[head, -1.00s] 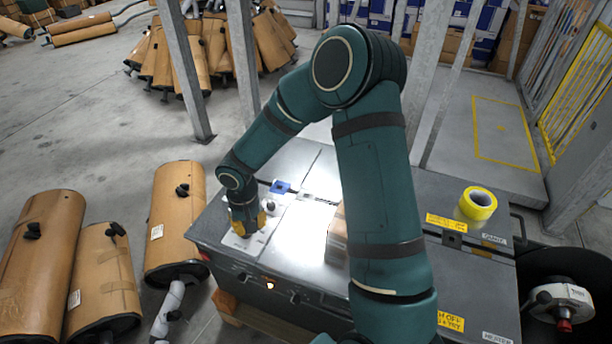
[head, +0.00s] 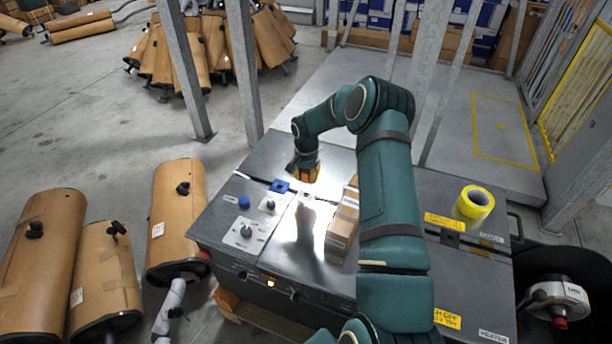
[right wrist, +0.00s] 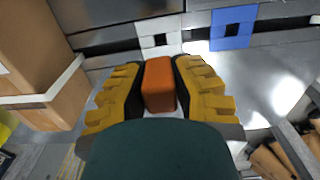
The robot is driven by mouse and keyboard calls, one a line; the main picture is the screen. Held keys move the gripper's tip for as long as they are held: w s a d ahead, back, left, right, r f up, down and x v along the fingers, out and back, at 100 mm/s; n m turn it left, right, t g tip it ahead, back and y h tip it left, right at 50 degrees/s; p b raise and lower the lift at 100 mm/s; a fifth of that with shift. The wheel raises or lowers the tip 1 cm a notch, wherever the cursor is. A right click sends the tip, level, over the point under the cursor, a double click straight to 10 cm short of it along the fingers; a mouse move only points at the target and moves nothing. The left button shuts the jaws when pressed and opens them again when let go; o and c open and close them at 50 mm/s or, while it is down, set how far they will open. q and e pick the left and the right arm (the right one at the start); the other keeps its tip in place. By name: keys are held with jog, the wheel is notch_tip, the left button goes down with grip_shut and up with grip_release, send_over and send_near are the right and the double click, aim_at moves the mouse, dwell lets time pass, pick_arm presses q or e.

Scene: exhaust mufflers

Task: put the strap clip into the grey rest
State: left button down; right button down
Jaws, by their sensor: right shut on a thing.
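My right gripper (head: 304,174) is shut on an orange block, which I take as the strap clip (right wrist: 159,86); it shows between the yellow fingers in the right wrist view (right wrist: 160,92). The gripper hangs over the far middle of the grey bench top. The grey rest (right wrist: 159,37), a pale square with a dark slot, lies just beyond the clip in the right wrist view. A blue rest (right wrist: 233,28) of similar shape lies beside it and also shows in the head view (head: 280,186). Clip and grey rest look apart. My left gripper is out of view.
Cardboard boxes (head: 343,222) stand right of the gripper. Plates with a blue knob (head: 244,202) and grey knobs (head: 246,231) lie at the bench's left. A yellow tape roll (head: 475,203) is at the right. The bench front middle is clear.

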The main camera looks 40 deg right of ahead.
aim_at(306, 189)
jog(key=shift+f+b, duration=1.5)
jog(key=shift+f, duration=1.4)
jog(key=shift+b, duration=0.4)
jog(key=shift+f+b, duration=0.35)
jog(key=shift+f, duration=0.05)
dwell(0.6)
jog(key=c, duration=0.8)
grip_release()
jog(key=shift+r, duration=0.1)
notch_tip(306, 189, up, 12)
jog(key=shift+f, duration=0.1)
